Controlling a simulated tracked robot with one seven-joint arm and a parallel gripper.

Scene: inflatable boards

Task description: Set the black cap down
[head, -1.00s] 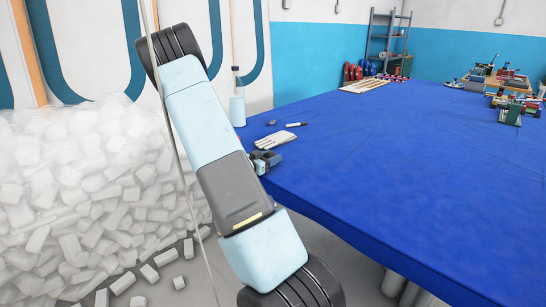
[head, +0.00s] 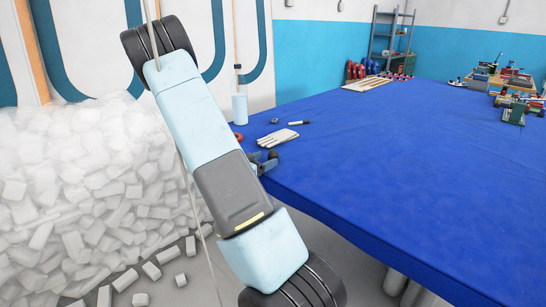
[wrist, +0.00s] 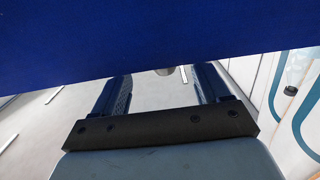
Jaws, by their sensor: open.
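My gripper (head: 267,162) is at the near left edge of the blue table (head: 390,160), partly hidden by my arm. In the wrist view its two fingers (wrist: 162,80) are apart, with no held object visible. A small dark piece (head: 274,121) lies on the table beyond a pale glove (head: 278,138), left of a marker (head: 299,122). It may be the black cap, but it is too small to tell.
A red ring-like thing (head: 238,136) lies at the table's left edge. White foam blocks (head: 90,190) are piled at left. Boards (head: 368,84) and crates of small parts (head: 505,82) are farther back. The table's middle is clear.

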